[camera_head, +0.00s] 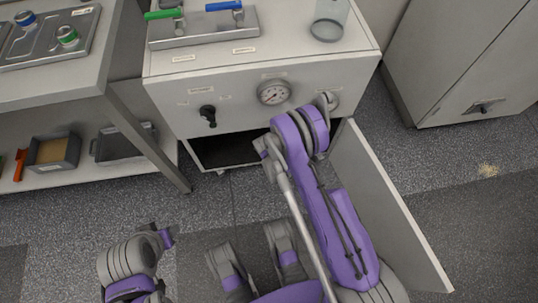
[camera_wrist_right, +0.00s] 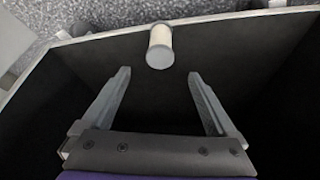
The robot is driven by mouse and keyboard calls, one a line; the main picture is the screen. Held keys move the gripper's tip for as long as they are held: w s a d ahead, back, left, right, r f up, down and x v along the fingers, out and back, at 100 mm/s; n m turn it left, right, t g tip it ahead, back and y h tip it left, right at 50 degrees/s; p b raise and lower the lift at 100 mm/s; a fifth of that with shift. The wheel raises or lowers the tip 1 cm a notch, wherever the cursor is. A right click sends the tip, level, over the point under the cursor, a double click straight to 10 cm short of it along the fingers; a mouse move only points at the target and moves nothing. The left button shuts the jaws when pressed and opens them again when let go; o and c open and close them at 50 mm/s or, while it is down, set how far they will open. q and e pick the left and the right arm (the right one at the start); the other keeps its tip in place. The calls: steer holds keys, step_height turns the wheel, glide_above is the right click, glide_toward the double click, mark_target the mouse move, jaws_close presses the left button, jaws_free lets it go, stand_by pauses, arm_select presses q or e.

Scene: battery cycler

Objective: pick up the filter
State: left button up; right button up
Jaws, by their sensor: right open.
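The filter (camera_wrist_right: 160,46) shows in the right wrist view as a short cream cylinder with a grey end cap facing the camera. It is near the pale edge of a dark compartment (camera_wrist_right: 95,62). My right gripper (camera_wrist_right: 158,73) is open, and the filter lies just beyond its fingertips, roughly centred between them. The jaws hold nothing. In the head view my right arm reaches into the open cabinet (camera_head: 160,92), and it and the cabinet hide the gripper and the filter.
The cabinet door (camera_head: 385,205) stands open to the right of my right arm. A gauge (camera_head: 273,92) and a black knob (camera_head: 208,115) are on the cabinet front. A side table (camera_head: 50,95) with a lower shelf stands at left. A grey cabinet (camera_head: 455,60) stands at right.

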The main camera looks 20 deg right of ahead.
steer(key=b+x, duration=0.1)
steer(key=x, duration=0.4)
steer(key=shift+s+b+x, duration=0.15)
steer(key=shift+b+x, duration=0.35)
steer(key=shift+x, duration=0.85)
steer(key=shift+s+b+x, duration=0.1)
steer(key=shift+b+x, duration=0.4)
steer(key=shift+x, duration=0.85)
steer(key=shift+a, duration=0.15)
steer(key=c, duration=1.5)
steer(key=shift+o, duration=0.2)
